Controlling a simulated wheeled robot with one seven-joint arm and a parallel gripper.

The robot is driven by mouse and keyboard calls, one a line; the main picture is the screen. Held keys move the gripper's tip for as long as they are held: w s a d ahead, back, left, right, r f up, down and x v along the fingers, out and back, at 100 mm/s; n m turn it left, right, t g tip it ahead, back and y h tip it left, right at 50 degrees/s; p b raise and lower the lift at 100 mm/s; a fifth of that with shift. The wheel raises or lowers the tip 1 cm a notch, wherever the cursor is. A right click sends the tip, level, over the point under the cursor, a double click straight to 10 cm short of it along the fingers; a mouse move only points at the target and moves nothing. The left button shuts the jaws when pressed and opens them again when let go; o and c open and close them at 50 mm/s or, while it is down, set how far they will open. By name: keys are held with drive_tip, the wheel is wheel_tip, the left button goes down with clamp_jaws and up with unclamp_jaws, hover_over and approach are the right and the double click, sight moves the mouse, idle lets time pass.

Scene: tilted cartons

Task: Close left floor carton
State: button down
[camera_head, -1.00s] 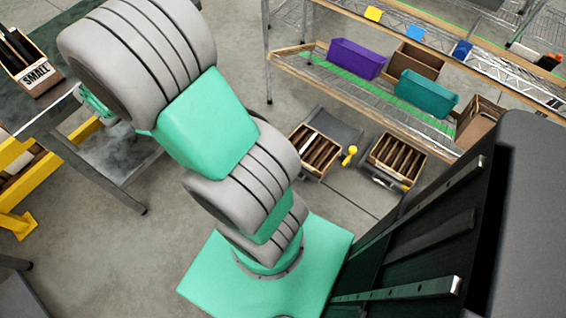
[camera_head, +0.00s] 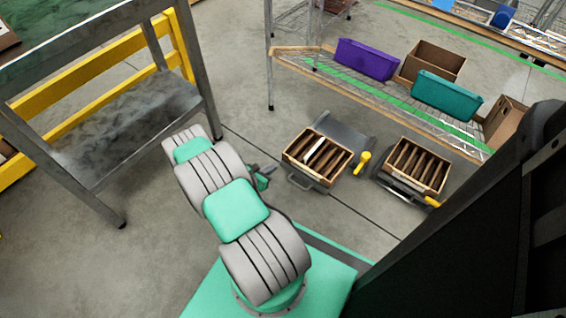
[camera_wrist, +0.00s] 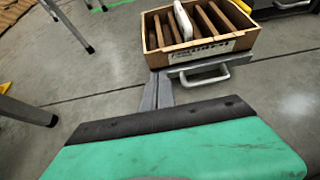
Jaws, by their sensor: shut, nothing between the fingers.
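The left floor carton (camera_head: 305,172) is an open-topped wooden-brown box with brown slats and one pale piece inside. It sits on a dark base with a handle at its front. In the wrist view the same carton (camera_wrist: 197,53) is at the top centre, with a printed label on its front wall and a grey handle below. My gripper (camera_wrist: 160,76) is shut and empty, its fingers pointing toward the carton's near left corner. In the head view my gripper (camera_head: 268,172) is low, just left of the carton. Whether it touches the handle or base I cannot tell.
A similar right floor carton (camera_head: 415,180) stands to the right, with a yellow-handled item (camera_head: 363,160) between them. A wire shelf with a purple bin (camera_head: 366,60) and a teal bin (camera_head: 446,95) stands behind. A metal table (camera_head: 125,125) is at left.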

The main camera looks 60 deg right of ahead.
sight(288, 157)
drive_tip(key=b+x, duration=0.1)
drive_tip(key=x, duration=0.4)
drive_tip(key=r+b+x, duration=0.1)
drive_tip(key=x, duration=0.1)
drive_tip(key=shift+s+d+f+b, duration=0.15)
drive_tip(key=shift+d+b, duration=0.2)
drive_tip(key=shift+d, duration=0.35)
drive_tip(key=shift+d+r, duration=0.2)
drive_tip(key=shift+d, duration=0.2)
